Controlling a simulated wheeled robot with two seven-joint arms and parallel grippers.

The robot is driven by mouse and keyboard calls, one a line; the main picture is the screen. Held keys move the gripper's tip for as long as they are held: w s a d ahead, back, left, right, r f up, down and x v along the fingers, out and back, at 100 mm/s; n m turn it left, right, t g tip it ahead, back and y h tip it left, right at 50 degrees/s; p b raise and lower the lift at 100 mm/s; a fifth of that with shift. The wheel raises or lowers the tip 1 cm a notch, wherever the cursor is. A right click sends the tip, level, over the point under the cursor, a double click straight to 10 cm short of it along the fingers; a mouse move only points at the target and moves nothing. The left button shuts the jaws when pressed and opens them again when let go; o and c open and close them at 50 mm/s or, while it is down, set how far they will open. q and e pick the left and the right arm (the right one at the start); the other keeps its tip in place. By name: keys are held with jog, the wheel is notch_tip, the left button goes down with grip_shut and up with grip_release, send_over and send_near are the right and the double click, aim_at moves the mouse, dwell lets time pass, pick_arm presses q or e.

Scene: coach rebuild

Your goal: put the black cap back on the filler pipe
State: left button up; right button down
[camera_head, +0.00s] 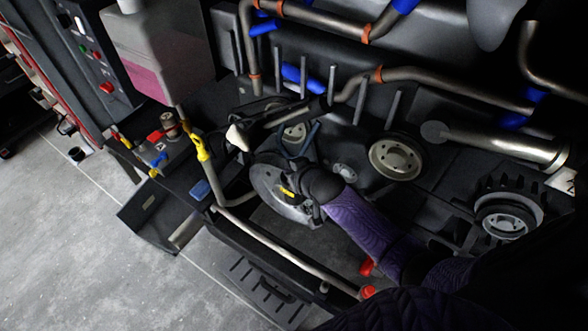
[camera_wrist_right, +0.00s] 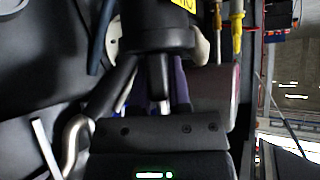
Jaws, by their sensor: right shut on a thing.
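My right gripper (camera_head: 296,194) is at the end of the purple-sleeved arm, over the large grey disc (camera_head: 266,180) in the head view. It is shut on the black cap (camera_wrist_right: 150,32), which fills the top middle of the right wrist view. A yellow label shows at the cap's upper edge there. In the head view a black pipe (camera_head: 278,117) with a pale end (camera_head: 237,137) lies up and left of the gripper, clear of it. It looks like the filler pipe, but I cannot be sure. My left gripper is not in view.
A tank with pink liquid (camera_head: 160,50) hangs at upper left. A yellow-handled dipstick (camera_head: 203,150) and a pale rail (camera_head: 280,250) stand left of and below the gripper. Metal pipes with blue hoses (camera_head: 290,72) run behind. Pulleys (camera_head: 396,158) lie to the right. Open floor (camera_head: 70,230) is at left.

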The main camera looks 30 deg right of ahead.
jog(key=shift+f, duration=0.25)
jog(key=shift+c, duration=0.7)
grip_release()
jog(key=shift+s+r+p, duration=0.25)
jog(key=shift+p, duration=0.1)
jog(key=p+v, duration=0.7)
jog(key=p, duration=0.1)
jog(key=shift+s+r, duration=0.2)
jog(key=shift+a, duration=0.1)
